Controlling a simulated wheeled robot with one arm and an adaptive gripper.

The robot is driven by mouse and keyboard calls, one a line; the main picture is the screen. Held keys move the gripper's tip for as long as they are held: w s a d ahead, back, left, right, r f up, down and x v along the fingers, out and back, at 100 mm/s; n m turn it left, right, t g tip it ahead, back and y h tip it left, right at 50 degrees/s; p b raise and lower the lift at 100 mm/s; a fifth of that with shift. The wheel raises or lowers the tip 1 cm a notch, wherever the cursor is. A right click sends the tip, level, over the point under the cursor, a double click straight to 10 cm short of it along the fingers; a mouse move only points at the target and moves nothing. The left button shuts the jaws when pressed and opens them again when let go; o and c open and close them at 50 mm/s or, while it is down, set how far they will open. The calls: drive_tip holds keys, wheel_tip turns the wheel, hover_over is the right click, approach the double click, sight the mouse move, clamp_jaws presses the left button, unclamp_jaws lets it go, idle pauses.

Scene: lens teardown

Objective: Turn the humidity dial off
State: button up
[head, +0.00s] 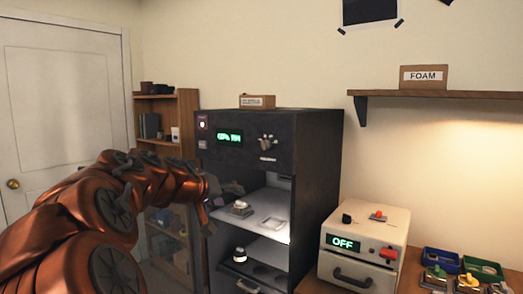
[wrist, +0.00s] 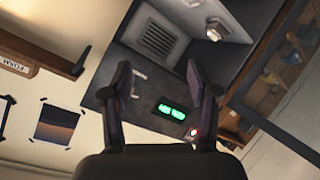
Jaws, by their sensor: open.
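The humidity dial (head: 267,143) is a dark knob with lighter prongs on the upper front panel of a dark cabinet (head: 320,165). A small label sits below it. A green lit display (head: 229,138) is left of the dial; its reading is too small to tell. My gripper (head: 225,192) is in front of the cabinet, lower and to the left of the dial, apart from it. In the wrist view my gripper (wrist: 158,72) is open and empty. The display (wrist: 171,112) shows beyond the fingers, rolled over; the dial is not clear behind the left finger.
The cabinet's open front shows shelves with a lens part (head: 240,208) and another small part (head: 240,254). A white box reading OFF (head: 369,225) stands to the right, beside coloured trays (head: 483,268). A wall shelf (head: 430,94) is above.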

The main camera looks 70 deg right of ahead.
sight(263, 147)
drive_tip(key=shift+s+d+r+m+g+h+p, duration=0.25)
drive_tip(key=shift+d+r+h, duration=0.95)
drive_tip(key=shift+d, duration=2.4)
drive_tip(key=shift+d+r+n+g+h+p, duration=0.1)
drive_tip(key=shift+d+r+g+h+p, duration=0.3)
drive_tip(key=shift+d+r, duration=2.35)
drive_tip(key=shift+s+d+r+m+g+h+p, duration=0.2)
drive_tip(key=shift+d+r+h, duration=0.6)
drive_tip(key=shift+d, duration=3.65)
drive_tip(key=shift+f, duration=0.1)
drive_tip(key=shift+w+f, duration=0.1)
clamp_jaws()
